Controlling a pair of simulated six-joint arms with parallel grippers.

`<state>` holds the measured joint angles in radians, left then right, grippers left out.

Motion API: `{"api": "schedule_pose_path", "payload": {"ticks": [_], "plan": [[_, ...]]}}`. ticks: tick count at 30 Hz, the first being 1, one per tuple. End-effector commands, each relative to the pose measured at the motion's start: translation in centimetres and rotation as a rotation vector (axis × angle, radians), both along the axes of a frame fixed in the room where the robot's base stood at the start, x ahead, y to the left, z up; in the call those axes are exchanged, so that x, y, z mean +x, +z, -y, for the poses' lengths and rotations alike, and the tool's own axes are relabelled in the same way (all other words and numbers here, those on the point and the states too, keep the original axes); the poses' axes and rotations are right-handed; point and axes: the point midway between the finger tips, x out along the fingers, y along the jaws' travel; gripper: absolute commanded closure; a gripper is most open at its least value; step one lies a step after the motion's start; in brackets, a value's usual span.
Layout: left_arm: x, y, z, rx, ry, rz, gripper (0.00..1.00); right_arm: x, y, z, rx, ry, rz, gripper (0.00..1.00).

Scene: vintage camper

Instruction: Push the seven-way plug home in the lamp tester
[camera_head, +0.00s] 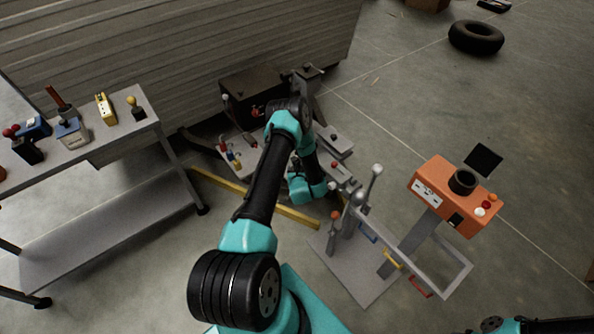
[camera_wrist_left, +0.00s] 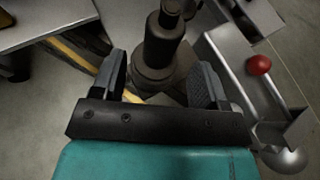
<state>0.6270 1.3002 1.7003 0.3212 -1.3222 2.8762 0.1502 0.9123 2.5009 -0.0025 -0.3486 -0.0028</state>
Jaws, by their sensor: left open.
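The lamp tester appears to be the orange box (camera_head: 455,197) on a grey post at the right in the head view. A round black socket (camera_head: 463,181) stands out of its face, with a black square flap (camera_head: 483,160) raised beside it. Whether a plug sits in the socket is unclear. My left gripper (camera_wrist_left: 162,85) is open in the left wrist view; its fingers flank a dark stepped cylinder (camera_wrist_left: 165,45), and contact cannot be judged. I cannot tell whether that cylinder is the plug. In the head view my own arm mostly hides this gripper.
A metal frame (camera_head: 447,279) with coloured handles stands below the tester. A red knob (camera_wrist_left: 258,65) is just right of my left gripper. The camper's ribbed wall (camera_head: 170,50) closes the back. A workbench (camera_head: 85,150) with small devices stands left. A tyre (camera_head: 476,37) lies far right.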

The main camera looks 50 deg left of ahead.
Motion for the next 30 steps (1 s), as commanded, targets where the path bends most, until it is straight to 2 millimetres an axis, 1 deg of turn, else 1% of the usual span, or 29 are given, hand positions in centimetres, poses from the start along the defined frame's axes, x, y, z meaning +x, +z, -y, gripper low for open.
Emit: {"api": "schedule_pose_path", "payload": {"ticks": [4,7,15,18,30], "plan": [[0.0,0.0,0.0,0.0,0.0,0.0,0.33,0.0,0.0,0.0,0.0,0.0,0.0,0.57],[0.3,-0.2,-0.4,0.0,0.001,0.0,0.33,0.0,0.0,0.0,0.0,0.0,0.0,0.57],[2.3,-1.4,-2.9,0.0,0.001,0.001,0.33,0.0,0.0,0.0,0.0,0.0,0.0,0.57],[2.8,-1.7,-3.5,0.0,0.001,0.001,0.33,0.0,0.0,0.0,0.0,0.0,0.0,0.57],[3.0,-1.9,-3.8,0.0,0.0,0.0,0.33,0.0,0.0,0.0,0.0,0.0,0.0,0.57]]}}
